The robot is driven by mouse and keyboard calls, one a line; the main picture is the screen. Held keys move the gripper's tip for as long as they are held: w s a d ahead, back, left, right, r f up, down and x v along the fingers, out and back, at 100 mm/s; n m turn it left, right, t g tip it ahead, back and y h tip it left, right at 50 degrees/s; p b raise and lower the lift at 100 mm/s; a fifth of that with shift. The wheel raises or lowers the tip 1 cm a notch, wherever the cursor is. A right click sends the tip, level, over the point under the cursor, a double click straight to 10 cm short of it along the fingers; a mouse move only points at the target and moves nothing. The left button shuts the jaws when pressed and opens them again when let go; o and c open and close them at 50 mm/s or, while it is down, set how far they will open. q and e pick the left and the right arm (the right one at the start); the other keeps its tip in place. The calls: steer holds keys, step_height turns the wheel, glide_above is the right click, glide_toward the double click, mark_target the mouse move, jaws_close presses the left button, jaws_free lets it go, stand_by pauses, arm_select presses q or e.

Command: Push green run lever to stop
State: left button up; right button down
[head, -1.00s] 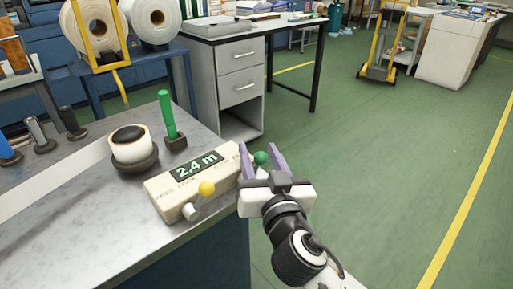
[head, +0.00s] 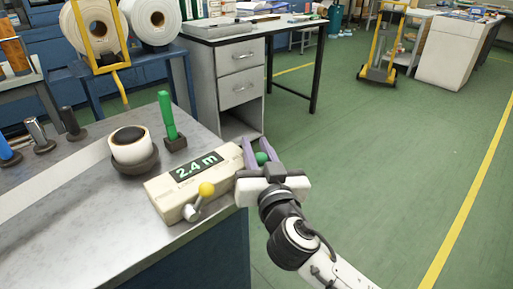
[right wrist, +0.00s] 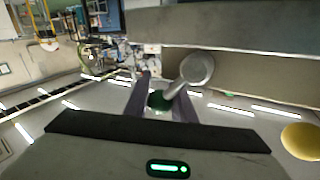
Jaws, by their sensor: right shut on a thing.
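The green run lever's ball (head: 262,158) is at the box's far right end, between the purple fingers of my right gripper (head: 257,150). In the right wrist view the green ball (right wrist: 156,100) is also between the fingers, on a grey stem (right wrist: 178,88); my right gripper is shut on it. The yellow-knobbed lever (head: 207,189) is at the box's near end, and its yellow knob (right wrist: 301,141) shows at the wrist view's right edge. My left gripper is not in view.
A white roll (head: 130,146) on a dark base and a green upright handle (head: 166,115) stand behind the box. A grey drawer desk (head: 239,75) stands beyond. The green floor (head: 390,150) to the right is open.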

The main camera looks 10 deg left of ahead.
steer(key=shift+s+a+n+t+b, duration=0.15)
steer(key=shift+s+n+t+b, duration=0.15)
steer(key=shift+n+b, duration=0.55)
steer(key=n+b, duration=0.1)
steer(key=s+r+n+t+y+b, duration=0.1)
steer(key=b, duration=0.1)
steer(key=shift+a+r, duration=0.1)
steer(key=shift+a, duration=0.3)
steer(key=shift+s+a+r+n+t+y+b, duration=0.15)
steer(key=shift+n+y+b, duration=0.1)
steer(key=shift+n+b, duration=0.3)
steer(key=shift+s+a+r+n+t+y+b, duration=0.15)
steer(key=shift+n+y+b, duration=0.1)
steer(key=shift+n+b, duration=0.25)
steer(key=shift+s+a+r+n+y, duration=0.2)
steer(key=shift+s+n+y, duration=0.1)
steer(key=shift+n, duration=0.4)
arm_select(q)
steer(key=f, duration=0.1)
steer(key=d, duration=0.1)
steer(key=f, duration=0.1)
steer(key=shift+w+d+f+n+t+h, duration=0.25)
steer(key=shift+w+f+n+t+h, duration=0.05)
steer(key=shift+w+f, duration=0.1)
